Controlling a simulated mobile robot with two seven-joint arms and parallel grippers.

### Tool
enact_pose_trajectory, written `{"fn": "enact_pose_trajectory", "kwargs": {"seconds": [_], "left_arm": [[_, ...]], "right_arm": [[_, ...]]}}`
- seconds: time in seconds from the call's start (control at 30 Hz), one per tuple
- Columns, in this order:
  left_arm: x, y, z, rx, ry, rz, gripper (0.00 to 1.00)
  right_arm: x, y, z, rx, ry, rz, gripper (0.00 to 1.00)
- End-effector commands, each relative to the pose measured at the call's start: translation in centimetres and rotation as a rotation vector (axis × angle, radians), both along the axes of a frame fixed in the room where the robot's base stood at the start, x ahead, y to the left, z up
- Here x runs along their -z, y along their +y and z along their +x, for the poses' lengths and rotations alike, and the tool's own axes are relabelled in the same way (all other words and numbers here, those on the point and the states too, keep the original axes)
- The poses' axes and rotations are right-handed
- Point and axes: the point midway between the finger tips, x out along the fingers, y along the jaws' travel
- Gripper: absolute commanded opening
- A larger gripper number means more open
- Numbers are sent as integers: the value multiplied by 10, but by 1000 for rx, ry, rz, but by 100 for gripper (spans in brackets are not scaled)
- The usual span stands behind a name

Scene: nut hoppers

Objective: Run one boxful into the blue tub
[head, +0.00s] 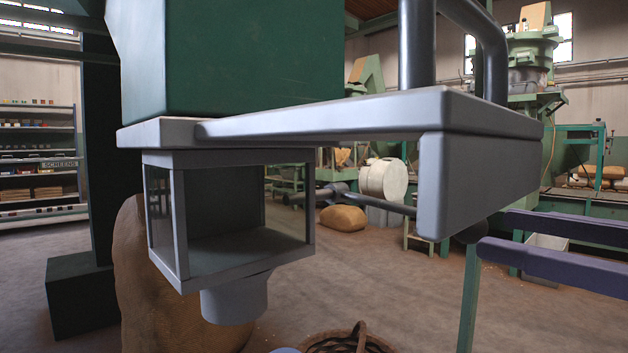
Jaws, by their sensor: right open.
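The green hopper (225,55) stands above a grey plate. Under it hangs a metering box (178,215) with clear panes; no nuts show inside. A round grey spout (236,300) points down from its floor. A rod with a dark ball knob (472,233) runs out to the right beneath the plate. My right gripper (493,232) comes in from the right, its two purple-blue fingers apart, fingertips close to the knob; I cannot tell if they touch it. A small blue edge (286,350) at the bottom may be the blue tub, mostly cut off. My left gripper is not in view.
A grey plate with a downturned flange (480,185) overhangs the knob. A wicker basket (350,343) stands at the bottom edge. A brown sack (150,290) is behind the spout, and a green post (468,300) rises below the knob. Shelves (38,150) are far left.

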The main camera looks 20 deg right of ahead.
Motion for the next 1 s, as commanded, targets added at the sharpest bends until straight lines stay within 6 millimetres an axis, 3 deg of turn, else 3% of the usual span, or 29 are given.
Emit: {"fn": "enact_pose_trajectory", "kwargs": {"seconds": [0.17,1.0], "left_arm": [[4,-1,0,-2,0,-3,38],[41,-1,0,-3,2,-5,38]], "right_arm": [[0,7,5,-16,8,-1,70],[-1,36,83,-10,5,0,70]]}}
